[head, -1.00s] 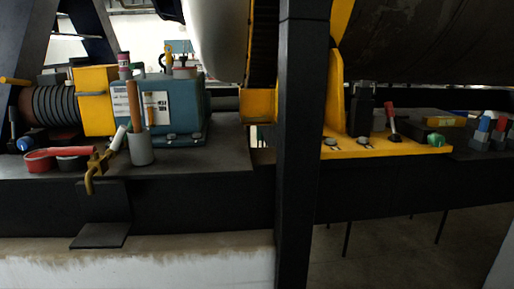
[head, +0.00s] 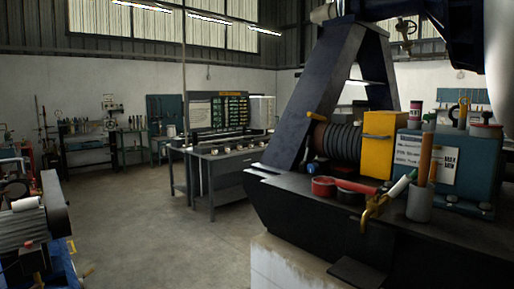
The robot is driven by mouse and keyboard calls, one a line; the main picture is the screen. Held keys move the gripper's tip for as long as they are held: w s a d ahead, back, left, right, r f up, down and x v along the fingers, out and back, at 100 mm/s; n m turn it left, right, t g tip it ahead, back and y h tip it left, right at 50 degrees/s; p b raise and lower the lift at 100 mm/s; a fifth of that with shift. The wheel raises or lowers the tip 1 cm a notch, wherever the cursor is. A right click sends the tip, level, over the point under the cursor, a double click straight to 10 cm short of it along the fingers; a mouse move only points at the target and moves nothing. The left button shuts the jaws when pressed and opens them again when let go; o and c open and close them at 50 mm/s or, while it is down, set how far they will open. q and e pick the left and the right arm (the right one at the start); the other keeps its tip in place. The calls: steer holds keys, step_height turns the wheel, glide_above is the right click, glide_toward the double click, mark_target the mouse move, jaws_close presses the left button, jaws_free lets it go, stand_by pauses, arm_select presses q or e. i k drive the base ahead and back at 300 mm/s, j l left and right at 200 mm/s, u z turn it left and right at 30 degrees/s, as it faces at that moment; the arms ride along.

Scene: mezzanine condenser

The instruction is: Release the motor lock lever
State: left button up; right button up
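The motor unit stands on a dark steel base at the right of the head view. It has a black ribbed cylinder (head: 338,142), a yellow block (head: 379,137) and a teal housing (head: 473,170) with white labels. A lever with a red handle (head: 357,187) lies low in front of the ribbed cylinder. I cannot tell for sure which of these is the motor lock lever. Neither of my grippers is in view.
A grey cup (head: 419,204) with tools and a brass hook-shaped piece (head: 374,209) sit at the base's front edge. A dark slanted frame (head: 316,98) rises behind. A workbench (head: 220,172) stands mid-room. Grey machinery (head: 35,225) is at lower left. The floor (head: 160,235) between is clear.

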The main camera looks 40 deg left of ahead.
mark_target(309, 143)
steer(key=u, duration=0.8)
steer(key=i+j+z, duration=0.1)
steer(key=z, duration=0.35)
steer(key=i+j+z, duration=0.1)
steer(key=z, duration=0.4)
steer(key=i+j+z, duration=0.25)
steer(key=j, duration=0.35)
steer(key=j+z, duration=0.2)
steer(key=j, duration=0.35)
steer(key=j+z, duration=0.25)
steer(key=j, duration=0.4)
steer(key=i+j, duration=0.1)
steer(key=j, duration=1.8)
steer(key=i+z, duration=0.05)
steer(key=i, duration=0.05)
